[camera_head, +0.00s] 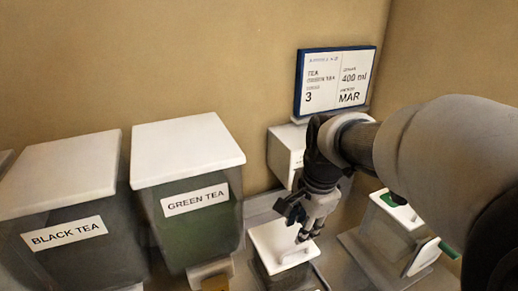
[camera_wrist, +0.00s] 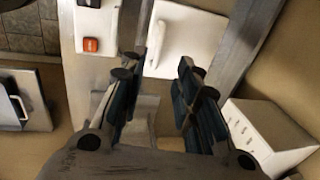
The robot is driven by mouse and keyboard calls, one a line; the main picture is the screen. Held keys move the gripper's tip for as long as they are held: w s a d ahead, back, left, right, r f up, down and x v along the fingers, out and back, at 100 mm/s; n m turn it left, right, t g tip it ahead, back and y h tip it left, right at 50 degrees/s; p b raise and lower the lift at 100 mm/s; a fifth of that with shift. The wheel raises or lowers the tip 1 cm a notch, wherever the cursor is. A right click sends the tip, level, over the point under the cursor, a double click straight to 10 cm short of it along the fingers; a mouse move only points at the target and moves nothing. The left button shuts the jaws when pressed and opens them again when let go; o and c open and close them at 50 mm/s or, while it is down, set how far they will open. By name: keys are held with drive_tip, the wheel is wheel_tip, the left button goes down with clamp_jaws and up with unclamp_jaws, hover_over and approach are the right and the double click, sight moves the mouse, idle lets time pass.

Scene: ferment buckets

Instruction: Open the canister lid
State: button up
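The canister has a square white lid (camera_head: 284,242) with a raised white handle bar on top, and it stands low in the middle of the head view. The lid (camera_wrist: 192,30) and its handle (camera_wrist: 155,46) also show at the top of the wrist view. The lid appears seated flat. My gripper (camera_head: 302,224) points down above the lid in the head view, covering part of it. In the wrist view my gripper (camera_wrist: 160,78) has its dark fingers spread apart with nothing between them. The handle lies ahead of the fingertips. I cannot tell whether they touch it.
Buckets labelled GREEN TEA (camera_head: 190,150) and BLACK TEA (camera_head: 62,175) stand at left. A blue-framed sign (camera_head: 336,82) stands behind a white box (camera_head: 286,150). A white-topped unit with green parts (camera_head: 400,212) stands at right. A red-orange switch (camera_wrist: 90,45) shows beside the lid.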

sight(292, 251)
drive_tip(key=f+b, duration=0.1)
drive_tip(key=f, duration=0.2)
drive_tip(key=w+f, duration=0.1)
drive_tip(key=f, duration=0.3)
drive_tip(key=w+f+b, duration=0.1)
drive_tip(key=f, duration=0.2)
drive_tip(key=shift+a+f+b, duration=0.3)
drive_tip(key=shift+f+b, duration=0.05)
drive_tip(key=shift+f, duration=0.05)
drive_tip(key=shift+c, duration=0.5)
clamp_jaws()
